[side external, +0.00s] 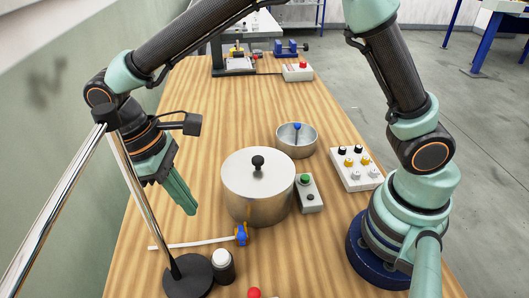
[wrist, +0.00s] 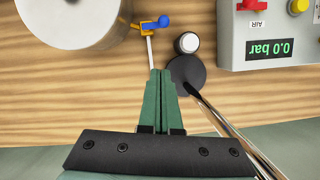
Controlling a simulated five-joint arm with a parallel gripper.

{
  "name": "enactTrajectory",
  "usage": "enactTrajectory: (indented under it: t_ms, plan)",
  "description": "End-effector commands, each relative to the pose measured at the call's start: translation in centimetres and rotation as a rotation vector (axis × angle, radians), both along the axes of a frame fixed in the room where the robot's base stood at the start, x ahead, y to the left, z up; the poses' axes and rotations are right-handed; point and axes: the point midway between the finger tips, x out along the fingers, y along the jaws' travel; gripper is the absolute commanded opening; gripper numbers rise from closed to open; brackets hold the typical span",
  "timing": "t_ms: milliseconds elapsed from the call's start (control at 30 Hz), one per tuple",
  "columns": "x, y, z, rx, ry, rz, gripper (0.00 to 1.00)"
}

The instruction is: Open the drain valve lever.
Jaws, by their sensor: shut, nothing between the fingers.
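The drain valve has a blue lever (side external: 241,235) and sits low on the front of a large steel pot (side external: 258,188). In the wrist view the blue lever (wrist: 156,22) lies crosswise to the white tube (wrist: 150,52), beside an orange-yellow valve body (wrist: 146,29). The tube runs from the valve towards my fingers, which hide its far end. My gripper (side external: 190,213) is shut and empty, above the left side of the table and left of the valve. In the wrist view my gripper's closed fingertips (wrist: 160,71) point towards the valve, apart from the lever.
A chrome pole on a black round base (side external: 190,278) stands near my gripper. A white-topped dark cylinder (side external: 222,265) is beside it. A grey box with a 0.0 bar display (wrist: 272,46) lies right in the wrist view. A bowl (side external: 308,146) and button panel (side external: 357,180) are behind.

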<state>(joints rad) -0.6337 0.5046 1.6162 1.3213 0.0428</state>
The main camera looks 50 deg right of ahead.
Motion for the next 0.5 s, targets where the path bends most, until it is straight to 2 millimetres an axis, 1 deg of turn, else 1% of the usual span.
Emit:
enactTrajectory:
  t_ms: [33, 300, 333, 500]
  plan:
    - [-0.4, -0.2, -1.0, -0.003, 0.005, 0.0, 0.0]
    - [-1.7, -1.1, -6.2, -0.004, 0.004, 0.0, 0.0]
    - [-1.9, -1.3, -6.5, -0.003, 0.003, 0.0, 0.0]
    - [-3.5, -2.3, -6.6, -0.001, -0.002, 0.002, 0.0]
